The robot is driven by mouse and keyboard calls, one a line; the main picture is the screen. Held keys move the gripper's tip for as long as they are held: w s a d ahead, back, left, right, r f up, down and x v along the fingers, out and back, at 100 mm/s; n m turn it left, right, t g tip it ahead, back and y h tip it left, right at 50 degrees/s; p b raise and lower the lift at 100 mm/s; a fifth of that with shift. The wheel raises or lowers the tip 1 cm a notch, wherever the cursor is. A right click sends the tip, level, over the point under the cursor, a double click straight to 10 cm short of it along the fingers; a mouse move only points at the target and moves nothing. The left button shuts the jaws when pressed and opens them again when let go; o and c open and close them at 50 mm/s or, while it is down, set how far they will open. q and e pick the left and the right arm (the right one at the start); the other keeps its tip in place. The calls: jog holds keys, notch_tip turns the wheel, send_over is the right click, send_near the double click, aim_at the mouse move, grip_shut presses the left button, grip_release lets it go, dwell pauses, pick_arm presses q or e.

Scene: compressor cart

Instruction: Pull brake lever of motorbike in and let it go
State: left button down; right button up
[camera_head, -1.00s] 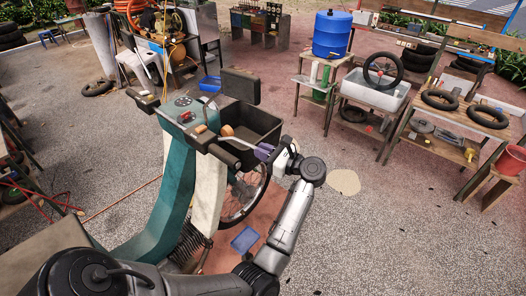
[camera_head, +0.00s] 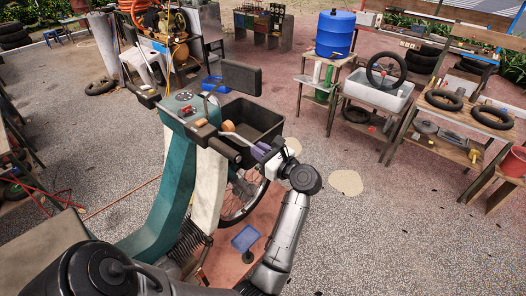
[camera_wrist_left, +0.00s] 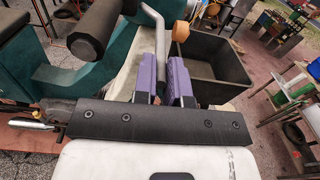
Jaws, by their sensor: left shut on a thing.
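The teal and white motorbike (camera_head: 172,200) stands in the middle of the head view. Its silver brake lever (camera_head: 240,138) runs in front of the black handlebar grip (camera_head: 224,150). In the left wrist view the lever (camera_wrist_left: 151,20) comes down between the purple fingers, and the grip (camera_wrist_left: 92,32) is apart from it to the left. My left gripper (camera_head: 263,151) is shut on the lever's outer part; its fingers also show in the left wrist view (camera_wrist_left: 163,82). The lever's tip is hidden by the gripper. My right gripper is not in view.
A black open box (camera_head: 270,124) is on the bike's front, close beyond the gripper. A blue tray (camera_head: 246,238) is below, near the front wheel (camera_head: 240,200). Tables with a blue drum (camera_head: 335,33) and tyres stand at the back right.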

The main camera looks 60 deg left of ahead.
pick_arm(q)
jog(key=c, duration=1.2)
grip_release()
jog(key=shift+o, duration=0.2)
jog(key=shift+w+d+f+b, duration=0.15)
jog(key=shift+d+b, duration=0.15)
jog(key=shift+d, duration=0.15)
jog(key=b+v, duration=0.7)
jog(key=v, duration=0.6)
